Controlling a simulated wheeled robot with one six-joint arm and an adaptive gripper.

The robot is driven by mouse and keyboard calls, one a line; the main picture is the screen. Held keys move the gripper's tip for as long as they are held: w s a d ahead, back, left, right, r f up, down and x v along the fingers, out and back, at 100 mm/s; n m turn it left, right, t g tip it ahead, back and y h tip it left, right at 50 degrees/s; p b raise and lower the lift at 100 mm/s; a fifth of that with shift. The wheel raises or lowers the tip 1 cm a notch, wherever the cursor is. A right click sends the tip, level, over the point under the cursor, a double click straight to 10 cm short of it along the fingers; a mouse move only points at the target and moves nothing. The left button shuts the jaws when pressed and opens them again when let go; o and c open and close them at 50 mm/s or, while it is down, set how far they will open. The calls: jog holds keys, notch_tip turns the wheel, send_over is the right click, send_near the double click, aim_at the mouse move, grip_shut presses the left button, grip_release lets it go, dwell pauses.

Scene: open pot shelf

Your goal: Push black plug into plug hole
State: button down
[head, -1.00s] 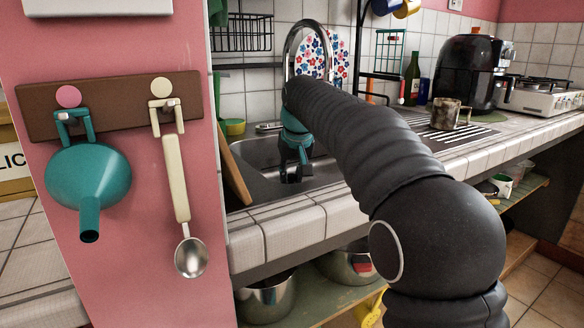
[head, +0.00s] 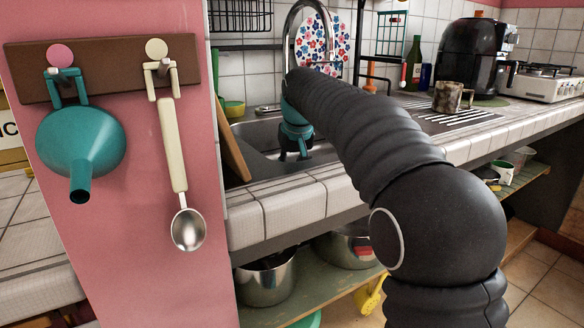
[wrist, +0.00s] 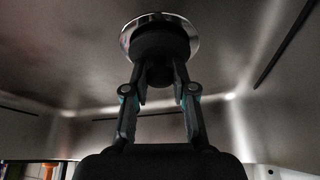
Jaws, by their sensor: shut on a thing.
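My gripper (wrist: 160,84) is shut on the black plug (wrist: 160,42) in the wrist view. The plug is at the shiny metal ring of the plug hole (wrist: 127,38), and its round body overlaps the ring. I cannot tell how deep the plug sits in the hole. In the head view my gripper (head: 297,152) reaches down into the metal sink (head: 328,150). The plug and plug hole cannot be made out there.
A curved tap (head: 290,30) rises behind my arm. A wooden board (head: 232,145) leans at the sink's left side. The tiled counter edge (head: 290,208) runs in front. A mug (head: 448,97) stands on the drainer to the right. Sink walls surround my gripper.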

jog(key=shift+f, duration=0.25)
jog(key=c, duration=0.9)
grip_release()
jog(key=shift+o, duration=0.2)
notch_tip(320, 180, up, 10)
jog(key=shift+f, duration=0.1)
